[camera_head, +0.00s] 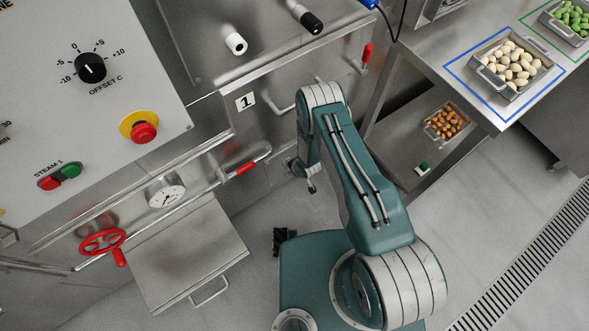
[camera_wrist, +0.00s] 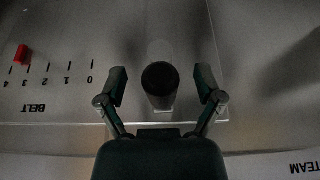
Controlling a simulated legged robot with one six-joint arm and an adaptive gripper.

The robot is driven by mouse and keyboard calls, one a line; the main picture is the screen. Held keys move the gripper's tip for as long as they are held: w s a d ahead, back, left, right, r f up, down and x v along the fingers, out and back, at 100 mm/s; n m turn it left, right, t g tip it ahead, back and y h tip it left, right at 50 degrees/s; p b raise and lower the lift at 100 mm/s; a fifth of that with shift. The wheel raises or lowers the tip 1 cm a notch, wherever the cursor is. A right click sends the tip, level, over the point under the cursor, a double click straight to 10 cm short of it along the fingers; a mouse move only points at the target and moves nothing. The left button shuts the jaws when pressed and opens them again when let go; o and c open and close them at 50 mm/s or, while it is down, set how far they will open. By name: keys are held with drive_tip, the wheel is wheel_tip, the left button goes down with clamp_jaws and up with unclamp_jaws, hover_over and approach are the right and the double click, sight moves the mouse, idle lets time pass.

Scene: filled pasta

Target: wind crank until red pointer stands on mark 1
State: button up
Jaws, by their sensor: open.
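In the wrist view, a dark round knob (camera_wrist: 160,78), seen end-on on a paler stem, stands between the fingers of my gripper (camera_wrist: 160,88). I take it for the crank's handle. My gripper is open, with one finger on each side and visible gaps to the knob. A scale marked BELT (camera_wrist: 40,108) appears upside down at left, with marks 0 to 4. The red pointer (camera_wrist: 22,54) stands between marks 3 and 4, nearer 3. In the head view my arm covers this area, and I cannot clearly make out the gripper or scale there.
The steel machine carries a red handwheel (camera_head: 102,242), a red-gripped lever (camera_head: 245,168), a gauge (camera_head: 166,196) and an emergency button (camera_head: 144,132). At right, a table (camera_head: 440,65) holds trays of pasta (camera_head: 512,66). Grey floor is open at lower right.

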drive_tip(key=s+d, duration=0.5)
drive_tip(key=s, duration=0.2)
drive_tip(key=shift+s, duration=0.3)
idle(0.6)
